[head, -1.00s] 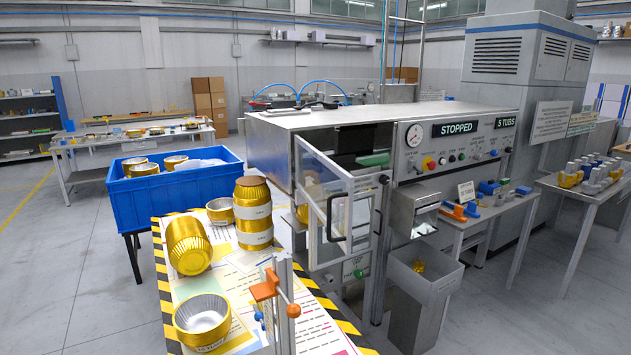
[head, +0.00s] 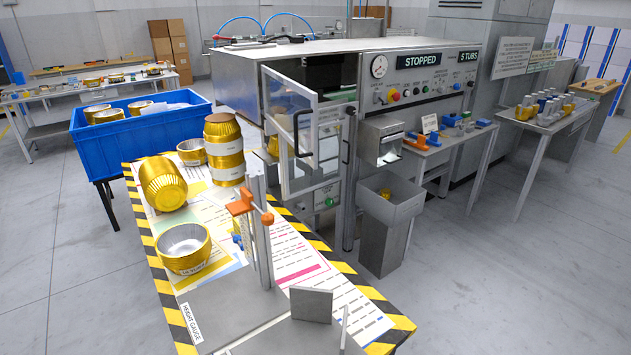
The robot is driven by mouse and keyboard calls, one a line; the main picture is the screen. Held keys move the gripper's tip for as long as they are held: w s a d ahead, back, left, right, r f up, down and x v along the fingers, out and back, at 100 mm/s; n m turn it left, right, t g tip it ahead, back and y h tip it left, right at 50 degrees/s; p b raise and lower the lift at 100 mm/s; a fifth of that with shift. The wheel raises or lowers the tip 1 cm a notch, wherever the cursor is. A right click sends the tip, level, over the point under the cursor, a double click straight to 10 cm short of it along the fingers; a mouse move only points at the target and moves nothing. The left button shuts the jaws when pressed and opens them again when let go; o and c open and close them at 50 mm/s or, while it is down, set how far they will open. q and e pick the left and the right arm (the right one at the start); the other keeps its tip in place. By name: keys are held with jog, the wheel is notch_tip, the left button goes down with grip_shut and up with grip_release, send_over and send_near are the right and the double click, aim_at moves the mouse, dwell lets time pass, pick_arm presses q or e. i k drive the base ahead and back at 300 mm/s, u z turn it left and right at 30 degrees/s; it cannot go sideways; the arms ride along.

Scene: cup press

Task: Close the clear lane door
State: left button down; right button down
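The clear lane door (head: 301,148) is a transparent panel in a light metal frame with a black handle (head: 303,133). Neither of my grippers shows in the head view.
A striped-edge table (head: 375,292) in front holds gold tubs (head: 183,247), a height gauge (head: 258,225) with an orange clamp, and grey plates (head: 311,304). A blue crate (head: 140,128) stands left. A grey bin (head: 388,215) stands below the chute, right of the door.

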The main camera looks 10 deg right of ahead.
aim_at(312, 158)
jog(key=k, duration=0.85)
jog(key=z, duration=0.9)
jog(key=i, duration=1.15)
jog(key=u, duration=0.65)
jog(key=i, duration=1)
jog(key=u, duration=0.85)
